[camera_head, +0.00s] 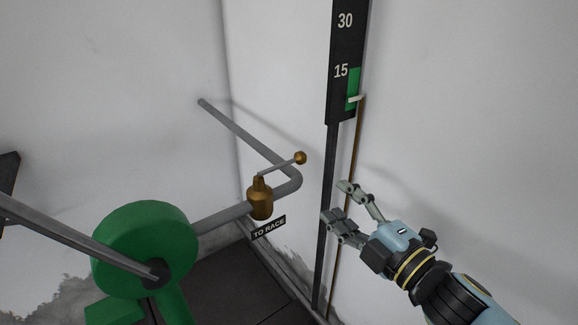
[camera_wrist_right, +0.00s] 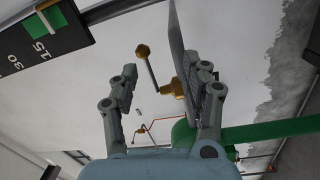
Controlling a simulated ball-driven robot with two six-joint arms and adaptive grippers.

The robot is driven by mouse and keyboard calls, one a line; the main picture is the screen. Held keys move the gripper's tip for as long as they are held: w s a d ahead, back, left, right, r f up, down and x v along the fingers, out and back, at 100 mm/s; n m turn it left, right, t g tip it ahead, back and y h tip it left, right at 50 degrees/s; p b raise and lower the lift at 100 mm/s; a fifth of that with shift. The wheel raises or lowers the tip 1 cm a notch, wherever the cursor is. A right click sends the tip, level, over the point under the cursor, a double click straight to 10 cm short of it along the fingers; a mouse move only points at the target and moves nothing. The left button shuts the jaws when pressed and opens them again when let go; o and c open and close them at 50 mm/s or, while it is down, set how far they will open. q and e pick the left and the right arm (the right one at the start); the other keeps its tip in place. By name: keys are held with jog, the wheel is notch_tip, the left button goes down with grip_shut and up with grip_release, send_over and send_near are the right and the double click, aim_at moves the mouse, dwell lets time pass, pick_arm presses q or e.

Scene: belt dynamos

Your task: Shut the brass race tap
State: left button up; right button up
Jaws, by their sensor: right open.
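The brass race tap (camera_head: 260,200) sits on a grey pipe in the head view, above a black "TO RACE" label (camera_head: 268,227). Its lever (camera_head: 281,166) points to the right along the pipe and ends in a brass ball (camera_head: 300,158). My right gripper (camera_head: 335,200) is open and empty, to the right of the tap and apart from it. In the right wrist view the tap (camera_wrist_right: 178,88) and its ball knob (camera_wrist_right: 142,51) show between and beyond the open fingers (camera_wrist_right: 165,88). One finger partly covers the tap there. My left gripper is not in view.
A green wheel-like body (camera_head: 145,245) stands left of the tap, with a grey bar across it. A black gauge board (camera_head: 347,60) marked 15 and 30, on a dark post, stands near my right gripper. White walls are behind.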

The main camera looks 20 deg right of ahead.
aim_at(302, 160)
jog(key=shift+n+y, duration=0.4)
jog(key=shift+n, duration=0.2)
jog(key=w+r, duration=0.1)
jog(key=w+a+r, duration=0.1)
jog(key=w, duration=0.1)
jog(key=w+a+r+p, duration=0.1)
jog(key=shift+w+a+r, duration=0.2)
jog(key=shift+w+r, duration=0.1)
jog(key=shift+w, duration=0.05)
jog(key=x, duration=0.5)
jog(key=shift+w, duration=0.2)
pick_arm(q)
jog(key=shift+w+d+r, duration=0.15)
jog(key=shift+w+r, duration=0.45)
pick_arm(e)
jog(key=shift+w+a, duration=0.15)
jog(key=shift+w, duration=0.15)
jog(key=shift+c, duration=0.4)
grip_shut()
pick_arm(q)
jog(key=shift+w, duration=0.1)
pick_arm(e)
jog(key=shift+f, duration=0.1)
